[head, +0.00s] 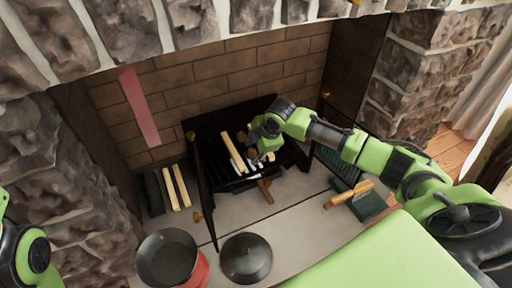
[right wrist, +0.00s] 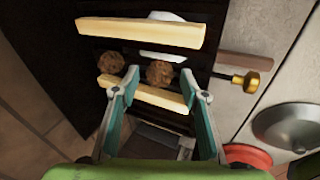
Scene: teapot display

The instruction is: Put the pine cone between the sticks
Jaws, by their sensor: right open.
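In the right wrist view, two pale sticks lie roughly parallel across a dark rack: an upper stick (right wrist: 140,33) and a lower stick (right wrist: 150,95). Two brown pine cones show between them, a left one (right wrist: 111,63) and a right one (right wrist: 159,72). My right gripper (right wrist: 160,86) is open, with its fingertips on either side of the right pine cone; contact cannot be told. In the head view, my right gripper (head: 259,150) is over the black grate beside a stick (head: 232,152) and partly hides the cones. Of my left arm, only a link shows; its gripper is out of view.
Two pale sticks (head: 175,187) lie left of the grate. A dark pan (head: 167,256) and a black lid (head: 246,259) are in front. Wooden-handled tools (head: 349,194) lie at right. Black screen panels (head: 206,195) flank the grate.

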